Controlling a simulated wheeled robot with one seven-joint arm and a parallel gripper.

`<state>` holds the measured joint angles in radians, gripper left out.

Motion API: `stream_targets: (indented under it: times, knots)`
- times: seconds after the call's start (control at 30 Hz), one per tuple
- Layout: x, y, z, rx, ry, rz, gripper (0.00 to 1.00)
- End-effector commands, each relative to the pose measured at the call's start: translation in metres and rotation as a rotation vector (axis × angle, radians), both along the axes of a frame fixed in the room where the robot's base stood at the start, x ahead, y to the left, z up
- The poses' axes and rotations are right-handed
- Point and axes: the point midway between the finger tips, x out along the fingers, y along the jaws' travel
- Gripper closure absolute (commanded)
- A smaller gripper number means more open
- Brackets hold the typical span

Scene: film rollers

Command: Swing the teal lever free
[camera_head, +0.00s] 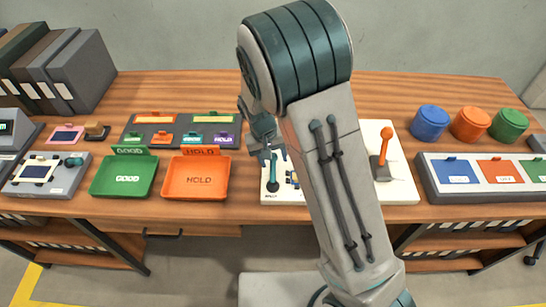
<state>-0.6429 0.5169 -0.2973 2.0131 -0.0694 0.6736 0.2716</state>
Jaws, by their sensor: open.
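The teal lever (272,180) stands on the left part of a white board (405,188) at the middle of the table. Its dark rounded end is low, near the board's front edge, and its shaft runs up toward my gripper. My gripper (270,155) is open and points down just above and behind the lever's upper part. I cannot tell whether the fingers touch it. An orange lever (385,146) stands upright on the board's right part. My arm hides the middle of the board.
A green tray (98,187) and an orange tray (170,190) lie left of the board. Behind them is a dark rack (131,142) of coloured tags. Blue, orange and green canisters (431,124) and a panel of coloured cards (432,182) stand right. Grey binders (82,72) stand back left.

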Motion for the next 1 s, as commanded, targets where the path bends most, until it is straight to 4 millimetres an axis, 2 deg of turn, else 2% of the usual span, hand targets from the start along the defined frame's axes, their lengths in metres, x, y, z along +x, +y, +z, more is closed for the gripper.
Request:
stream_targets:
  times: [0.3, 0.33, 0.5, 0.77, 1.0]
  knots:
    - [0.0001, -0.0009, -0.0038, 0.000, 0.000, -0.001, 0.52]
    - [0.0001, -0.0009, -0.0037, 0.000, 0.000, -0.001, 0.55]
    - [0.0001, -0.0010, -0.0036, 0.000, 0.000, -0.001, 1.00]
    - [0.0000, 0.0004, -0.0037, 0.001, 0.000, 0.014, 1.00]
    - [0.0001, 0.0076, -0.0045, 0.001, -0.001, 0.112, 1.00]
